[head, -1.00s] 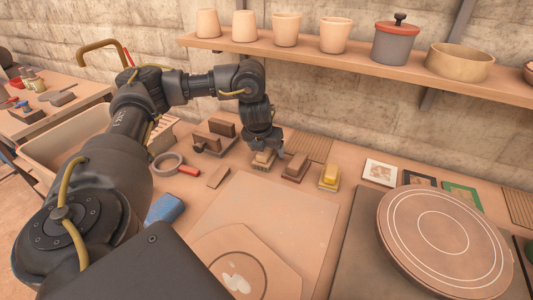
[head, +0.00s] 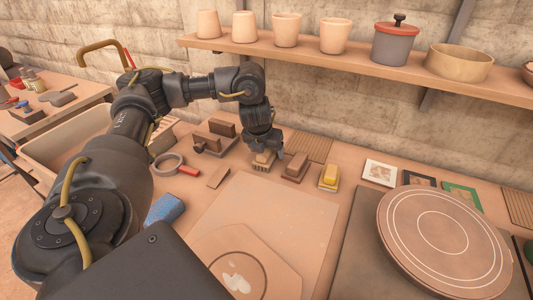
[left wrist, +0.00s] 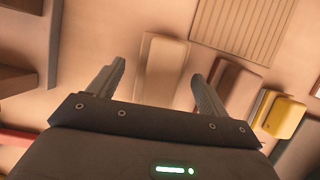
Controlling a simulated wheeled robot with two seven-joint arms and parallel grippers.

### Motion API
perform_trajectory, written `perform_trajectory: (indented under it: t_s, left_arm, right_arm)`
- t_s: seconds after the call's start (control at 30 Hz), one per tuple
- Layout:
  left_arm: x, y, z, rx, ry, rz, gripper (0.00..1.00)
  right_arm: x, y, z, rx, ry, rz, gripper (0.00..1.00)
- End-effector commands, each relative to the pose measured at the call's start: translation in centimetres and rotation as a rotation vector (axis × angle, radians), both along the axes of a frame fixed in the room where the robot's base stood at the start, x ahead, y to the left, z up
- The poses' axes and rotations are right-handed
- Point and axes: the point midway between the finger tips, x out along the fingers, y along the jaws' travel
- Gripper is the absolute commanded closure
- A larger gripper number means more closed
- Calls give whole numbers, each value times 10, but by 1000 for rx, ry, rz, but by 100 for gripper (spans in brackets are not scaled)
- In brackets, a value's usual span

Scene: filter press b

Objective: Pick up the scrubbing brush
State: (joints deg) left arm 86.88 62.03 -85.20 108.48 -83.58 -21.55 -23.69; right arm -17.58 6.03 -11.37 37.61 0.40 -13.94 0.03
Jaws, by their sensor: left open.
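The scrubbing brush (head: 262,164), a light wooden block with pale bristles beneath, lies on the bench near the wall. My left gripper (head: 265,153) is just above it, pointing down, and partly hides it. In the left wrist view the open fingers of my left gripper (left wrist: 157,72) stand on either side of the brush's wooden back (left wrist: 162,66). A gap shows on each side, and nothing is held. Whether the fingertips are down at the brush's height cannot be told. My right gripper is not in view.
A brown block (head: 295,167) and a yellow-topped block (head: 329,177) lie to the right of the brush. A ribbed board (head: 308,146) lies behind. A shelf with pots (head: 360,62) hangs above.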

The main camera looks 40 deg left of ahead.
Motion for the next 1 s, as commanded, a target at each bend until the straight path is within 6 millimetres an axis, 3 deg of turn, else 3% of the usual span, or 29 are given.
perform_trajectory:
  t_s: [0.03,0.4,0.8,1.0]
  left_arm:
    - [0,0,0,0,0,0,26]
    - [0,0,0,0,0,0,72]
    - [0,0,5,0,-1,0,72]
    - [2,0,46,2,-7,-3,72]
  right_arm:
    - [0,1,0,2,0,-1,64]
    - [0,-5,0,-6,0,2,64]
    - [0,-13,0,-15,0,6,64]
    - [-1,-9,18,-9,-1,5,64]
